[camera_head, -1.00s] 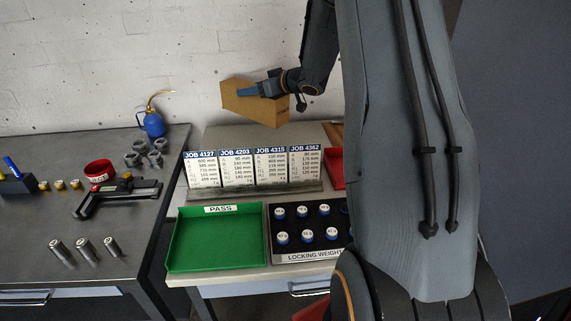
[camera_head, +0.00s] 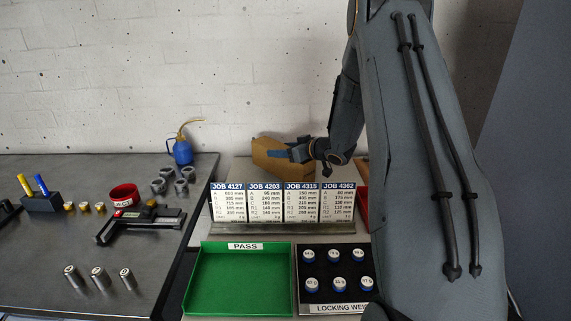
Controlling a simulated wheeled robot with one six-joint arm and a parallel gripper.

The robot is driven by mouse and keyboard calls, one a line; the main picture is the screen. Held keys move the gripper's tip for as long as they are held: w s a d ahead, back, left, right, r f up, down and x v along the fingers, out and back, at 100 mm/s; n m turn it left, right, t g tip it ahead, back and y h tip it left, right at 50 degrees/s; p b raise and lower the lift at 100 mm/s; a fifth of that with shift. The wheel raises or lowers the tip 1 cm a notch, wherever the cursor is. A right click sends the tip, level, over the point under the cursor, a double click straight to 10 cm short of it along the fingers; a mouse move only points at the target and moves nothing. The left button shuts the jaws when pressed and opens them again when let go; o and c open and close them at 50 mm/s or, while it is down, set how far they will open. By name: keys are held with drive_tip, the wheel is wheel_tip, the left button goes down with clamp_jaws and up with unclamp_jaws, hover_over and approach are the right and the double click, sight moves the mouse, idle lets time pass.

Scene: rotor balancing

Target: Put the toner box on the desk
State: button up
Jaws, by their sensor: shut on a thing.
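A brown cardboard box (camera_head: 263,164), which I take to be the toner box, is behind the row of job cards. My gripper (camera_head: 283,154), with blue fingers, reaches in from the right and is shut on the box. The grey desk (camera_head: 241,176) shows below and to the left of the box, behind the cards. My arm covers the right part of the desk.
Job cards (camera_head: 283,204) stand in a row on the desk. In front are a green PASS tray (camera_head: 240,280) and a black tray of locking weights (camera_head: 350,270). A red bin (camera_head: 362,205) is partly hidden. A workbench (camera_head: 60,260) with tools and a blue oil can (camera_head: 182,151) is left.

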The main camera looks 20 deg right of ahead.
sight(309, 161)
drive_tip(key=shift+f+p, duration=0.35)
drive_tip(key=shift+f, duration=1.7)
drive_tip(key=shift+f, duration=0.1)
drive_tip(key=o, duration=1.6)
drive_tip(key=shift+c, duration=0.2)
drive_tip(key=b+v, duration=0.1)
drive_tip(key=v, duration=1.1)
drive_tip(key=shift+b, duration=0.3)
